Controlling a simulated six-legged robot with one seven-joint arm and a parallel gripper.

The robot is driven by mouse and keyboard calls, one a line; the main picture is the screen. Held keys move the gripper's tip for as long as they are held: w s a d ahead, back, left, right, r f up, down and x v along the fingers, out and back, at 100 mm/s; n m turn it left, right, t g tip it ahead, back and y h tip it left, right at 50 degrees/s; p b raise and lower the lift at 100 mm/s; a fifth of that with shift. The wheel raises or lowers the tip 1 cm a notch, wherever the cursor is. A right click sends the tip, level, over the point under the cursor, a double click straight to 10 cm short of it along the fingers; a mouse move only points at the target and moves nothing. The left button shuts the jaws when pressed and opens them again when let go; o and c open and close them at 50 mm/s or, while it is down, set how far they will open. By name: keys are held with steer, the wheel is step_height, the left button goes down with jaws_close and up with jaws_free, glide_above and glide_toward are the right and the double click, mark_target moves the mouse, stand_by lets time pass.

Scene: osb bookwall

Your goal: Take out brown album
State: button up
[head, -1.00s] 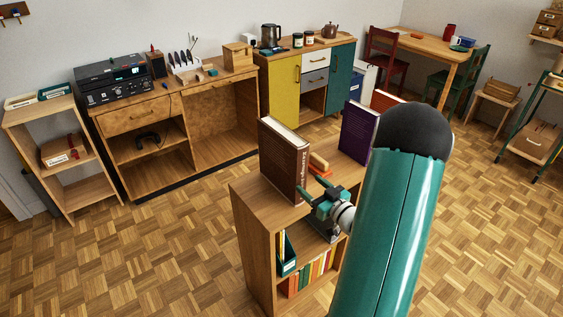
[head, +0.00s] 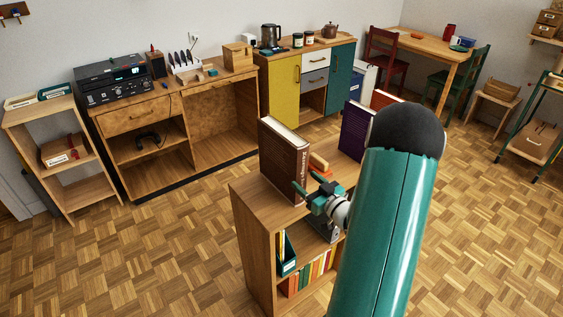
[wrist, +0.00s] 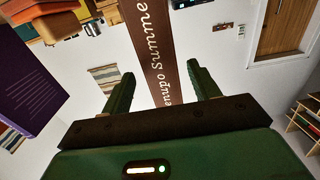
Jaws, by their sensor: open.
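The brown album (head: 285,160) stands upright on top of the wooden bookcase (head: 256,222), its spine with pale lettering facing my gripper. In the wrist view, the brown spine (wrist: 152,50) runs through the gap between the fingers, nearer the left one. My gripper (head: 307,184) is open and empty, close in front of the spine. It also shows in the wrist view (wrist: 161,84), with a finger on each side of the spine in the picture. I cannot tell whether the fingertips reach past the spine or touch it.
A small orange-brown object (head: 319,161) lies on the bookcase top just right of the album. A purple book (head: 355,131) stands farther right, with an orange-topped one (head: 384,99) beyond. Books and a teal holder (head: 287,256) fill the shelf below. Floor left of the bookcase is clear.

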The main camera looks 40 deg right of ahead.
mark_target(303, 177)
steer(key=shift+w+a, duration=0.1)
steer(key=shift+w, duration=1.75)
steer(key=c, duration=0.9)
steer(key=shift+w+r, duration=0.1)
steer(key=shift+r, duration=0.05)
steer(key=shift+c, duration=0.9)
steer(key=shift+s, duration=1.65)
steer(key=o, duration=1.2)
